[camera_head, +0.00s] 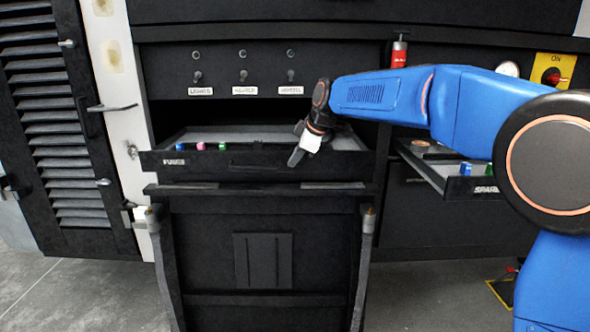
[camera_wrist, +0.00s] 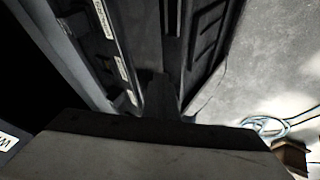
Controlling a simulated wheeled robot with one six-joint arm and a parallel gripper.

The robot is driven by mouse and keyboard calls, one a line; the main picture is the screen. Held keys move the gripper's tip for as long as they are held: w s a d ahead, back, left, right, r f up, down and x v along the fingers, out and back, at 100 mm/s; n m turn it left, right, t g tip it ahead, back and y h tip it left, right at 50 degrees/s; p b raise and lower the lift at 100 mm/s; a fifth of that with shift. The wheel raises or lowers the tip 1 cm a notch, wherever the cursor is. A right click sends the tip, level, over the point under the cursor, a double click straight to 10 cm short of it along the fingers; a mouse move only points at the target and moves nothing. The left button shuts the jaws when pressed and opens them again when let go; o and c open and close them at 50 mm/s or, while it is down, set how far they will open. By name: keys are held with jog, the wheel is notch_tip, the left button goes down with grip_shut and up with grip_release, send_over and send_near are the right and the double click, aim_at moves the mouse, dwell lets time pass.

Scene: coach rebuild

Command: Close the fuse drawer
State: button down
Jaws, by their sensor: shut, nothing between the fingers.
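The fuse drawer (camera_head: 215,165) is black with a pale inside and a white label, partly readable, at the left of its front. It stands pulled out from the black cabinet in the head view. Several small coloured fuses, blue, pink and green, lie along its left part. My gripper (camera_head: 296,157) is shut and empty, pointing down at the right part of the drawer front. It overlaps the front there; I cannot tell whether it touches. The wrist view is dark and close, and I cannot clearly pick out the drawer in it.
Three labelled toggle switches (camera_head: 243,76) sit on the panel above. A second open drawer (camera_head: 452,182) with coloured pieces is at the right, partly behind my arm. A red cylinder (camera_head: 399,52) and a yellow ON switch plate (camera_head: 552,70) are beyond. A ledge lies below the fuse drawer.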

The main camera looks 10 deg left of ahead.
jog(key=w, duration=0.3)
jog(key=w+a, duration=0.1)
jog(key=w, duration=0.2)
jog(key=w+a, duration=0.1)
jog(key=w, duration=0.3)
jog(key=shift+w+a, duration=0.1)
jog(key=shift+a, duration=0.15)
jog(key=shift+w+r, duration=0.15)
jog(key=shift+w, duration=0.2)
jog(key=shift+r, duration=0.1)
